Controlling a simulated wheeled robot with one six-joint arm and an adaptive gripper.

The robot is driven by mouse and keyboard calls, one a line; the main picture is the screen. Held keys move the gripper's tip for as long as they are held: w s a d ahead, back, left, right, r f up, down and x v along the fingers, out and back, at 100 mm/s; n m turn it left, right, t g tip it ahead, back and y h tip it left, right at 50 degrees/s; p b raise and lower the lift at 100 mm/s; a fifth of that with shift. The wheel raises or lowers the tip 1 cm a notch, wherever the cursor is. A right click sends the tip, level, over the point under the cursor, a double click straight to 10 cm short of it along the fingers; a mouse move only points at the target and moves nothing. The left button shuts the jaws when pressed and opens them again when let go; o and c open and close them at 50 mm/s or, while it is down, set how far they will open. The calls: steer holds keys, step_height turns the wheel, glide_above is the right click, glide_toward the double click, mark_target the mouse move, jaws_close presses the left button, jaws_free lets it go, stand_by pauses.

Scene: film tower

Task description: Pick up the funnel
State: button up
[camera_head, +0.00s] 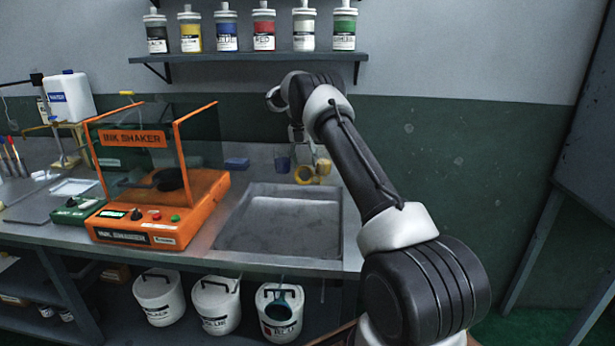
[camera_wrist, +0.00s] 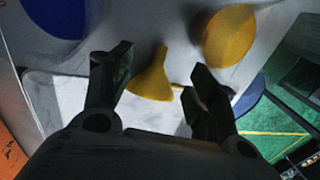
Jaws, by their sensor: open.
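A yellow funnel (camera_wrist: 152,82) shows in the wrist view, with a narrow spout toward the top and a wider end below. It appears between the two dark fingers of my gripper (camera_wrist: 160,66), which are spread apart. I see no finger closed on it, and the depth between them is hard to tell. In the head view my gripper (camera_head: 297,135) is small and hangs above the back of the counter. Yellow items (camera_head: 305,175) lie below it there, and I cannot tell clearly which one is the funnel.
A yellow round object (camera_wrist: 228,36) and a blue one (camera_wrist: 56,14) flank the funnel. A shallow grey basin (camera_head: 280,222) lies in front. The orange ink shaker (camera_head: 150,237) stands to the left. A shelf (camera_head: 250,58) with several ink bottles hangs above.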

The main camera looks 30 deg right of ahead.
mark_target(306, 171)
steer(key=f, duration=0.5)
steer(key=shift+d, duration=0.3)
steer(key=shift+r, duration=0.1)
jaws_close()
